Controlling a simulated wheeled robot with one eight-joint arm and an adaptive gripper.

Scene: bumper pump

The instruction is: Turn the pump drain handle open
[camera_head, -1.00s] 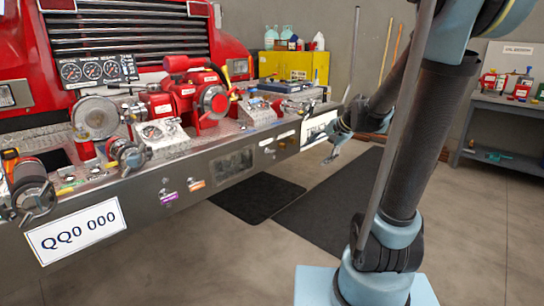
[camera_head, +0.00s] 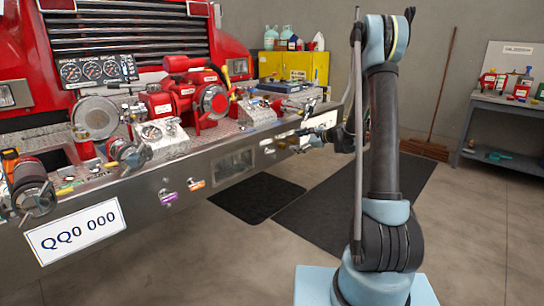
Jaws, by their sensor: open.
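Two small handles sit low on the front face of the chrome bumper (camera_head: 110,193): a purple-tagged handle (camera_head: 168,196) and an orange-tagged handle (camera_head: 195,184). Their tags are too small to read, so I cannot tell which one is the pump drain handle. My gripper (camera_head: 303,134) is open and small in the view, at the far right end of the bumper front. It points left toward the bumper face, well to the right of both handles and apart from them. Whether it touches anything there is unclear.
A red pump (camera_head: 190,100), gauges (camera_head: 98,70) and hose fittings crowd the bumper top. A white plate (camera_head: 77,230) hangs at the left front. Black mats (camera_head: 257,198) lie on the open floor. A workbench (camera_head: 505,115) and broom (camera_head: 440,95) stand at right.

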